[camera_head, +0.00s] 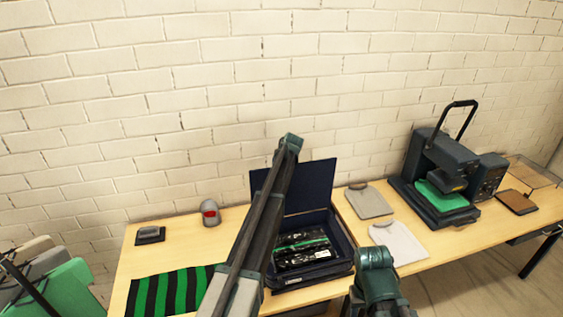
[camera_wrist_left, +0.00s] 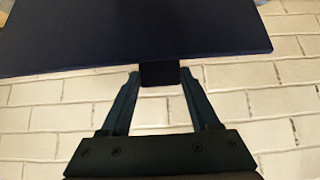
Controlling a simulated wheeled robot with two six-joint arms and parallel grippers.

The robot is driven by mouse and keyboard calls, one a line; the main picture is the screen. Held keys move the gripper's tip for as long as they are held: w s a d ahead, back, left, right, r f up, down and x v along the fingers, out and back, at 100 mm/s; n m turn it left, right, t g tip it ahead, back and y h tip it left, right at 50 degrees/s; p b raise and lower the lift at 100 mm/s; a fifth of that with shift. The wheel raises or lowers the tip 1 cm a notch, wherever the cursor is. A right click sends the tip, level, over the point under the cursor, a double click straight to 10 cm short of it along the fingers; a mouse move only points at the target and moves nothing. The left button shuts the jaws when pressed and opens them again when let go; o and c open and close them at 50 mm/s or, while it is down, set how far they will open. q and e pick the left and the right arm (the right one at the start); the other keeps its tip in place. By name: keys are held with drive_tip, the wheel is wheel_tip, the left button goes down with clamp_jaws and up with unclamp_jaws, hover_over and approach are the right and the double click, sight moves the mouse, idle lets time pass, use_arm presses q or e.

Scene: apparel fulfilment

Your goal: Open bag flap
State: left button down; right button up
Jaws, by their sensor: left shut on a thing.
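The dark navy bag (camera_head: 345,250) sits on the wooden table as a box-like case with an open top. Its flap (camera_head: 316,185) stands raised at the back, against the wall side. Inside lie clear-and-black packages (camera_head: 302,252) with a green strip. In the left wrist view the flap (camera_wrist_left: 130,35) fills the top, and a small dark tab (camera_wrist_left: 160,76) hangs from its edge. My left gripper (camera_wrist_left: 159,80) is shut on this tab, with a fingertip at each side. My left arm crosses in front of the flap's left part in the head view, hiding the gripper there. My right gripper is not in view.
A striped green-black cloth (camera_head: 175,292) lies left of the bag. A grey dispenser (camera_head: 210,212) and small black device (camera_head: 150,235) stand behind it. Folded shirts (camera_head: 369,202) (camera_head: 398,242) and a heat press (camera_head: 440,180) are to the right. A brick wall closes off the back.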

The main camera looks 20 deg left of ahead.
use_arm(q)
drive_tip(key=shift+c, duration=0.6)
unclamp_jaws()
drive_tip(key=shift+r, duration=0.15)
drive_tip(key=p+v, duration=0.5)
drive_tip(key=v, duration=0.2)
drive_tip(key=shift+s+d, duration=0.1)
